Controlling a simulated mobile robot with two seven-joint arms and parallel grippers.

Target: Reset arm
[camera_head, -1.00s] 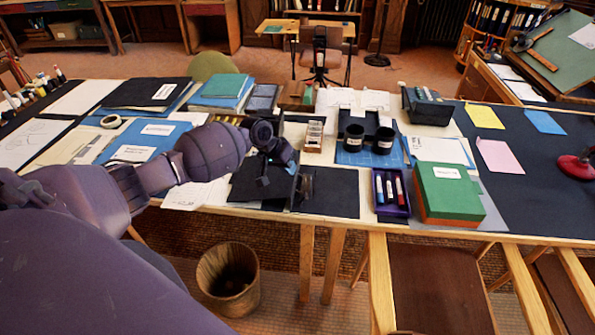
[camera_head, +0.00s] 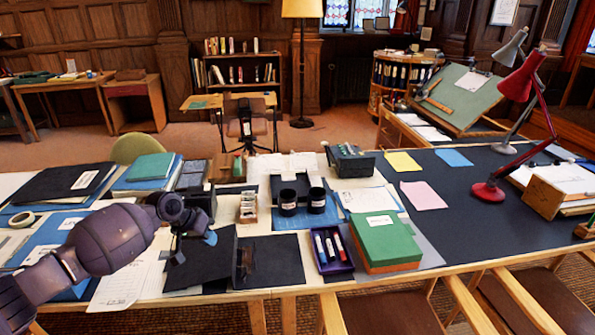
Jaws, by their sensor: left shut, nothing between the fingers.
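My left arm comes in from the lower left, its purple links reaching over the near left part of the long table (camera_head: 455,262). My left gripper (camera_head: 190,246) hangs from the dark wrist, over or beside the black folder (camera_head: 212,268). It is small and dark against the black, so its fingers are hard to make out. They look shut, with nothing seen held. Whether it touches the folder cannot be told. My right arm and gripper are not in view.
Near the gripper stand a card box (camera_head: 248,208), two black cups (camera_head: 288,203) and a purple marker tray (camera_head: 331,249). A green box (camera_head: 385,242) sits farther right. A red lamp (camera_head: 488,191) stands on the dark mat, which has clear room.

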